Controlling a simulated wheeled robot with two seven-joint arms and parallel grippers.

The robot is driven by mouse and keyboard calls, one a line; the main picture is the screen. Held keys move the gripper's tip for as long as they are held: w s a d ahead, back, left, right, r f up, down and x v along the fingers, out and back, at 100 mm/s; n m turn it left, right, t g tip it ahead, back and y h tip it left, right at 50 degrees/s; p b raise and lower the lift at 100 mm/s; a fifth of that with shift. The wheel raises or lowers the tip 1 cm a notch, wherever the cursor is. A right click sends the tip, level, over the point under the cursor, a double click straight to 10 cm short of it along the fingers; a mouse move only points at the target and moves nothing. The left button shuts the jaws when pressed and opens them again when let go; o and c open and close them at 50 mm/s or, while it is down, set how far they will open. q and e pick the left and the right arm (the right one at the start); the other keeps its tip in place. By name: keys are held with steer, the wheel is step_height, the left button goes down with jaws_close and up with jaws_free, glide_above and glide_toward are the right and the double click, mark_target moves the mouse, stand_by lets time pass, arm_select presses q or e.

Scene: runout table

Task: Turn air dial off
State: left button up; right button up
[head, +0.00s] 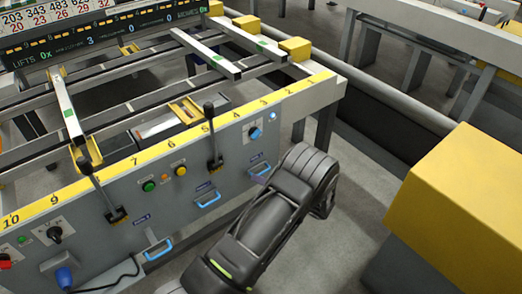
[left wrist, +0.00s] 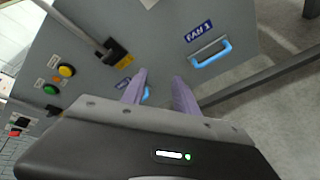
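A blue round dial (head: 255,134) sits on a small light plate on the grey front panel, near its right end in the head view. Its pointer direction is too small to tell. A small lit lamp (head: 273,116) is just above and right of it. A black knob (head: 55,232) is on another plate at the far left. My left gripper shows in the left wrist view (left wrist: 160,85), its two purple fingers apart and facing the panel. The blue dial is not seen in the wrist view. My right gripper is out of view.
Blue pull handles (head: 208,199) and black levers (head: 214,158) stick out of the panel. Green (head: 149,186) and yellow (head: 180,170) buttons are left of the dial. A yellow block (head: 460,205) stands at the right. Grey floor is open between.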

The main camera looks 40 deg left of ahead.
mark_target(258, 136)
arm_select(q)
steer(key=w+r+m+t+y, duration=0.3)
steer(key=w+r, duration=0.4)
steer(key=r, duration=0.2)
steer(key=x, duration=0.7)
steer(key=shift+w+a+r, duration=0.1)
steer(key=shift+a+r, duration=0.05)
steer(key=shift+a, duration=0.15)
steer(key=shift+c, duration=0.2)
jaws_close()
